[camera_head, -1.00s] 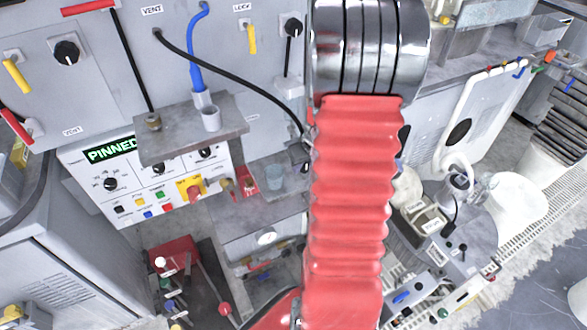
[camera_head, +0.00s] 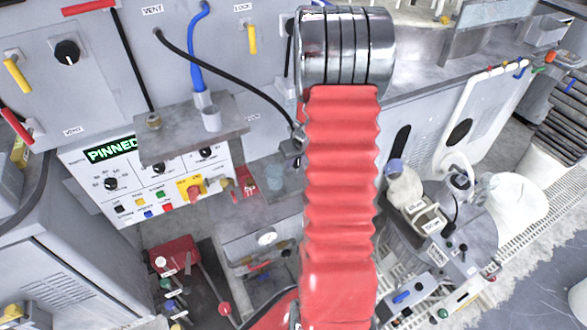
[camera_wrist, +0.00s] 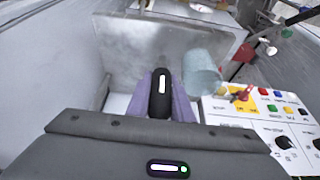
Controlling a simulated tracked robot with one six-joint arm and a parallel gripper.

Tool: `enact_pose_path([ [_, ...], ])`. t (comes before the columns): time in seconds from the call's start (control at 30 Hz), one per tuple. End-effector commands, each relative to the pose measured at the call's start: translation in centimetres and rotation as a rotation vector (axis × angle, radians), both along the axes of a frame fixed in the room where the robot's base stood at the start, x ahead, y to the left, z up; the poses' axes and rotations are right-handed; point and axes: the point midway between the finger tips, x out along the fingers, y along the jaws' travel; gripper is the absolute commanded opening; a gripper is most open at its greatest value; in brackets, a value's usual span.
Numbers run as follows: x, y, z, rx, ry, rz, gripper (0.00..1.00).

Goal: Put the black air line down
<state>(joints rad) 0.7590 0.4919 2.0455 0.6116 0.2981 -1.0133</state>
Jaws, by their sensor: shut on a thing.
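The black air line (camera_head: 240,82) runs from a port on the grey cabinet wall, under the VENT label, and droops right to my gripper (camera_head: 291,150). In the wrist view, my gripper (camera_wrist: 161,92) has its purple fingers shut on the black end piece of the air line (camera_wrist: 160,98), which carries a white label. The held end is in front of a grey metal shelf (camera_wrist: 135,48). My red-sleeved arm hides part of the area right of the gripper in the head view.
A translucent pale-blue cup (camera_wrist: 202,72) stands just right of the held end. The PINNED control panel (camera_head: 125,185) is on the left. A bracket (camera_head: 180,132) holds a grey cup and the blue line (camera_head: 194,65). A yellow handle (camera_head: 252,38) is on the wall.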

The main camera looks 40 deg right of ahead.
Motion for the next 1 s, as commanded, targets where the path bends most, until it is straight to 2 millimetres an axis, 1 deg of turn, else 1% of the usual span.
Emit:
enact_pose_path([
  [0.13, -0.1, 0.0, -0.8, 0.001, 0.002, -0.001, 0.0],
  [0.3, -0.1, 0.0, -2.6, 0.003, 0.002, -0.001, 0.0],
  [0.43, 0.2, -0.1, -3.7, 0.0, 0.002, -0.001, 0.0],
  [0.87, 0.3, -0.1, -4.1, -0.001, 0.001, 0.0, 0.0],
  [0.9, 0.3, -0.1, -4.1, 0.0, 0.001, 0.0, 0.21],
  [1.0, 0.3, -0.1, -4.1, -0.001, 0.001, 0.0, 0.28],
])
